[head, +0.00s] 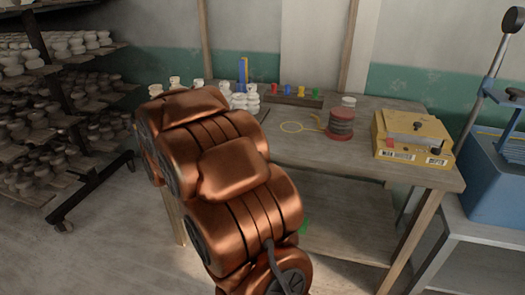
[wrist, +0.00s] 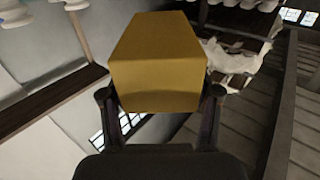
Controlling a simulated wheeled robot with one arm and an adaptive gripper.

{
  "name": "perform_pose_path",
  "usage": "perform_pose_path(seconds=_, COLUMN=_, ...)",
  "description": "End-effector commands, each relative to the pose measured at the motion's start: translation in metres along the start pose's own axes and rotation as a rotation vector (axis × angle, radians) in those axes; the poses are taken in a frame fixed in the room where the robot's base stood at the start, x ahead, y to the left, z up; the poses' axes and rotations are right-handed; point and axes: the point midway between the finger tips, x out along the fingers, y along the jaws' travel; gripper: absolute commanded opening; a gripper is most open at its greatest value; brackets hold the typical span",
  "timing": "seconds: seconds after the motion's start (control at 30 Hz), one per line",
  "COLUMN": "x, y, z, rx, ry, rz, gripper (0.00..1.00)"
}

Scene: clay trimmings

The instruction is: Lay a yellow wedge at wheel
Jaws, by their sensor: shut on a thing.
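In the wrist view a yellow wedge (wrist: 157,60) fills the upper middle. My gripper (wrist: 160,95) is shut on it, with one dark finger on each side. In the head view my copper arm hides the gripper and the wedge.
The dark rack (head: 58,110) holds many white pots. A wooden workbench (head: 400,175) carries a yellow box (head: 412,137), a red-and-grey stack (head: 341,123) and small coloured items. A blue machine (head: 495,165) stands at the right. Floor (head: 110,255) is clear in front of the rack.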

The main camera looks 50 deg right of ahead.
Motion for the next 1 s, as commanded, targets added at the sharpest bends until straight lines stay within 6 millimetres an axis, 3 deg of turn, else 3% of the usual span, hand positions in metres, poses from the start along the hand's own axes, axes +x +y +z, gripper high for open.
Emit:
perform_pose_path(seconds=0.03, x=-0.004, y=0.030, z=0.009, rx=0.000, ry=0.002, rz=0.048, gripper=0.13)
perform_pose_path(seconds=0.1, x=-0.012, y=0.066, z=0.015, rx=0.000, ry=0.002, rz=0.107, gripper=0.13)
perform_pose_path(seconds=0.37, x=-0.057, y=0.192, z=0.035, rx=-0.001, ry=0.002, rz=0.328, gripper=0.13)
perform_pose_path(seconds=0.6, x=-0.122, y=0.298, z=0.055, rx=-0.001, ry=0.003, rz=0.537, gripper=0.13)
perform_pose_path(seconds=0.8, x=-0.188, y=0.370, z=0.073, rx=0.000, ry=0.001, rz=0.705, gripper=0.13)
perform_pose_path(seconds=1.0, x=-0.240, y=0.413, z=0.083, rx=-0.001, ry=0.001, rz=0.824, gripper=0.13)
